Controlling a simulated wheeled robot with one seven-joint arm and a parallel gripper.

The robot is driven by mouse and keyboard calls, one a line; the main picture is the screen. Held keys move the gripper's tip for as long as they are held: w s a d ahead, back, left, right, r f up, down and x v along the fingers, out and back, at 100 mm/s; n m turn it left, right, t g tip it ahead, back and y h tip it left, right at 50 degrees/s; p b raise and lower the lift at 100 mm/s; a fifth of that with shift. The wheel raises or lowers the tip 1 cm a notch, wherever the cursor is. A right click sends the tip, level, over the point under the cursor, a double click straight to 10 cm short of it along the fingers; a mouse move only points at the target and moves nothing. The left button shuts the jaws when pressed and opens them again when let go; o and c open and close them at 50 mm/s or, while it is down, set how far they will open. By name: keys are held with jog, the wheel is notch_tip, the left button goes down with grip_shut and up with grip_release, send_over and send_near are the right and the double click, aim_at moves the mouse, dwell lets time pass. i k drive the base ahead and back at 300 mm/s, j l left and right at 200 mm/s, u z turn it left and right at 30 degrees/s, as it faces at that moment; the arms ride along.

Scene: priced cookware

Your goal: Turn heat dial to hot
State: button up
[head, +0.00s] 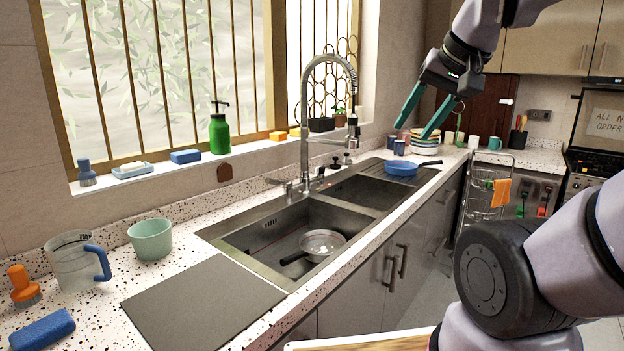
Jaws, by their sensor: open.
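My gripper (411,132) is at the upper right, with its two teal fingers spread apart and nothing visible between them. It hangs in front of the far counter, above the striped bowls (424,142) in the picture; its exact distance from them is unclear. I cannot make out a dial marked for heat. A grey panel (531,192) below the far counter carries small green (522,191) and red (544,199) parts, too small to identify. A dark stove-like unit (583,167) stands at the right edge, partly cut off.
A steel sink (255,240) with a tall faucet (304,130) lies along the window. A blue pan (401,168) sits beyond it. A wire rack (488,190) with an orange cloth (501,192) stands before the far counter. My arm covers the lower right.

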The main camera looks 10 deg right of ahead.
aim_at(318, 169)
jog(key=u, duration=0.3)
jog(key=l+u, duration=0.35)
jog(key=i+l+u, duration=0.1)
jog(key=u, duration=0.25)
jog(key=l+u, duration=0.45)
jog(key=l, duration=0.3)
jog(key=k+l+u, duration=0.15)
jog(key=l, duration=0.25)
jog(key=l+u, duration=0.1)
jog(key=l, duration=0.3)
jog(key=k+l+u, duration=0.1)
jog(key=l, duration=0.3)
jog(key=k+l+u, duration=0.1)
jog(key=l, duration=0.25)
jog(key=k+l+u, duration=0.15)
jog(key=k+l, duration=0.1)
jog(key=l, duration=0.25)
jog(key=k+l, duration=0.15)
jog(key=l, duration=0.15)
jog(key=k+l, duration=0.1)
jog(key=l, duration=0.25)
jog(key=k+l, duration=0.15)
jog(key=l, duration=0.15)
jog(key=k+l, duration=0.1)
jog(key=l, duration=0.25)
jog(key=i, duration=0.5)
